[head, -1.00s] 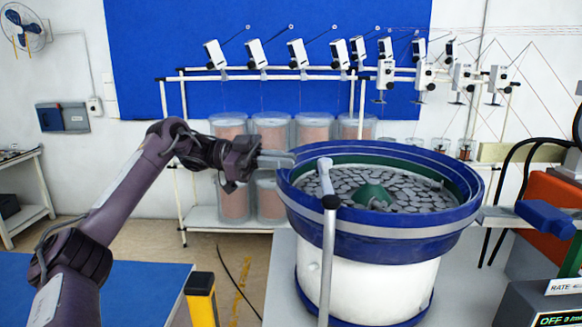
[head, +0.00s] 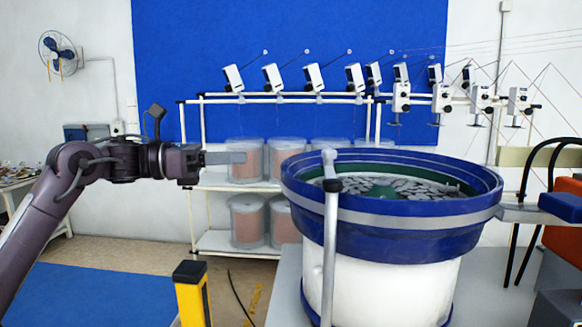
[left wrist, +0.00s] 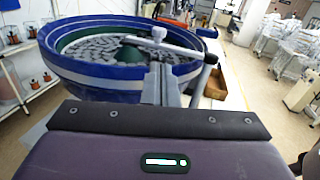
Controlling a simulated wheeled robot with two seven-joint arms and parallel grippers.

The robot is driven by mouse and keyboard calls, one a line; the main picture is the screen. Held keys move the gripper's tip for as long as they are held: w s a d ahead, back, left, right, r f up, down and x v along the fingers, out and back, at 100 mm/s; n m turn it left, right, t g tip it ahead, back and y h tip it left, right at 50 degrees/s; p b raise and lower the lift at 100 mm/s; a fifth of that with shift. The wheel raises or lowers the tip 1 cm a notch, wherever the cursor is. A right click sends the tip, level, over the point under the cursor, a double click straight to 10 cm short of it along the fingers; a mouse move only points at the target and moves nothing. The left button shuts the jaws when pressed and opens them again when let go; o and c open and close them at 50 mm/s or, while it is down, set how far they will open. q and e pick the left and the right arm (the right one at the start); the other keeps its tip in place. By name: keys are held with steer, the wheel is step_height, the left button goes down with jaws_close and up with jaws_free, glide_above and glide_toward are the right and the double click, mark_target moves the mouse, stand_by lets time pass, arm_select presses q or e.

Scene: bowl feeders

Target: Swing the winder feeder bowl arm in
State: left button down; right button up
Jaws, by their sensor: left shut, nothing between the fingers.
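The feeder bowl (head: 390,235) is blue with a grey band and holds many flat grey discs. A grey post (head: 330,240) stands at its front left, and its short swing arm (head: 329,163) tops it, lying over the near rim. The swing arm also shows in the left wrist view (left wrist: 165,40), reaching over the bowl's rim. My left gripper (head: 243,157) is shut and empty, left of the bowl and apart from the arm. Its fingers (left wrist: 160,85) point toward the bowl in the left wrist view. My right gripper is not in view.
A rack with clear drums (head: 245,160) stands behind. A blue part (head: 562,206) sits right of the bowl.

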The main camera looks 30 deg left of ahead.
arm_select(q)
steer(key=p, duration=1.2)
glide_toward(330, 165)
steer(key=shift+m, duration=0.4)
steer(key=w+d+r, duration=0.2)
steer(key=w+d, duration=0.1)
steer(key=shift+w+r, duration=0.2)
steer(key=shift+w, duration=0.1)
steer(key=shift+w+d+f, duration=0.15)
steer(key=shift+w+d, duration=0.05)
steer(key=shift+d, duration=0.15)
steer(key=shift+f, duration=0.1)
